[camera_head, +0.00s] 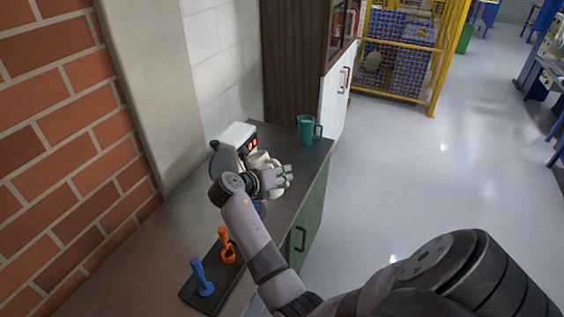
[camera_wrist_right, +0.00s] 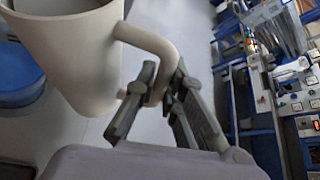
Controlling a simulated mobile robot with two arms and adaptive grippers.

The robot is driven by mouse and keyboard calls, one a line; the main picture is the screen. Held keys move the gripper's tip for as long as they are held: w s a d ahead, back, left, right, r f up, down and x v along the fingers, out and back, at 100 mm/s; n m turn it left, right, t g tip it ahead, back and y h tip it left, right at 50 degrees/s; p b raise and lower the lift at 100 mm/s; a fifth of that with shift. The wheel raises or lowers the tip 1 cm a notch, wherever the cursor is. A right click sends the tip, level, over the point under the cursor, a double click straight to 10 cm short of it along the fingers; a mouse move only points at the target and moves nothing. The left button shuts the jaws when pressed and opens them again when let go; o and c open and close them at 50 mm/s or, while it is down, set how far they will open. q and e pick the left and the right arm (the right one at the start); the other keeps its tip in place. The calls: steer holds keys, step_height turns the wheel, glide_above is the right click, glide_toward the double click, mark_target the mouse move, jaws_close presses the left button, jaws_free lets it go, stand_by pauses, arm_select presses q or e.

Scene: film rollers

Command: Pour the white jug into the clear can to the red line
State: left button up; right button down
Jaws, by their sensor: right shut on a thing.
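The white jug (camera_wrist_right: 72,52) fills the upper left of the right wrist view, with its handle toward my right gripper (camera_wrist_right: 160,98). The gripper's fingers are shut around the lower part of the handle. In the head view the right gripper (camera_head: 284,174) is over the counter, and a small part of the jug (camera_head: 262,158) shows behind it. The jug's contents and its exact tilt cannot be made out. I cannot pick out the clear can or its red line in either view. My left gripper is not in view.
A white and grey machine (camera_head: 236,136) stands on the counter (camera_head: 186,228) by the wall. A dark base with blue (camera_head: 202,278) and orange (camera_head: 226,244) handles lies nearer. Open floor (camera_head: 400,190) lies right.

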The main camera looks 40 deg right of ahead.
steer(key=shift+w+r+n+g+b, duration=0.15)
steer(key=shift+r+n+g, duration=0.15)
steer(key=shift+r, duration=0.35)
steer(key=shift+w+r+n+g+b, duration=0.1)
steer(key=shift+r+n+g+b, duration=0.15)
steer(key=shift+r, duration=0.35)
steer(key=shift+w+r+n+g+p, duration=0.1)
steer(key=shift+r+n+g+p, duration=0.3)
steer(key=shift+p, duration=1.3)
stand_by(2.2)
steer(key=shift+w+a+r+n+h+p, duration=0.1)
steer(key=shift+w+r+n+h+p, duration=0.2)
steer(key=shift+r+p, duration=0.4)
stand_by(2.1)
